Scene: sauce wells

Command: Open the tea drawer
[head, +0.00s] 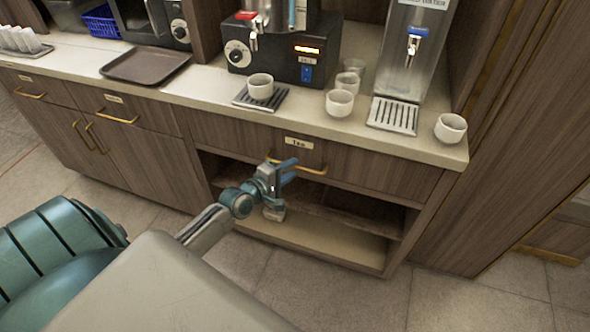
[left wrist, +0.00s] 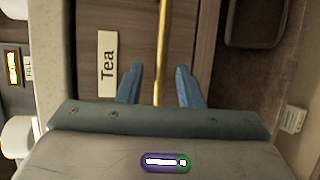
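The tea drawer (head: 355,166) is shut under the counter, with a label reading Tea (head: 299,143) and a brass bar handle (head: 312,172). The label also shows in the left wrist view (left wrist: 108,66). My left gripper (head: 288,172) is at the left part of the handle. In the left wrist view its blue fingers (left wrist: 160,84) are apart, with the brass handle (left wrist: 163,45) running between them. A gap shows on each side of the bar, so the fingers do not appear to clamp it. My right gripper is not in view.
Open shelves (head: 330,225) lie below the drawer. The counter (head: 215,88) above holds several white cups, a drip mat (head: 243,100), a coffee machine (head: 290,60), a water dispenser (head: 413,50) and a brown tray (head: 146,66). The floor in front is clear.

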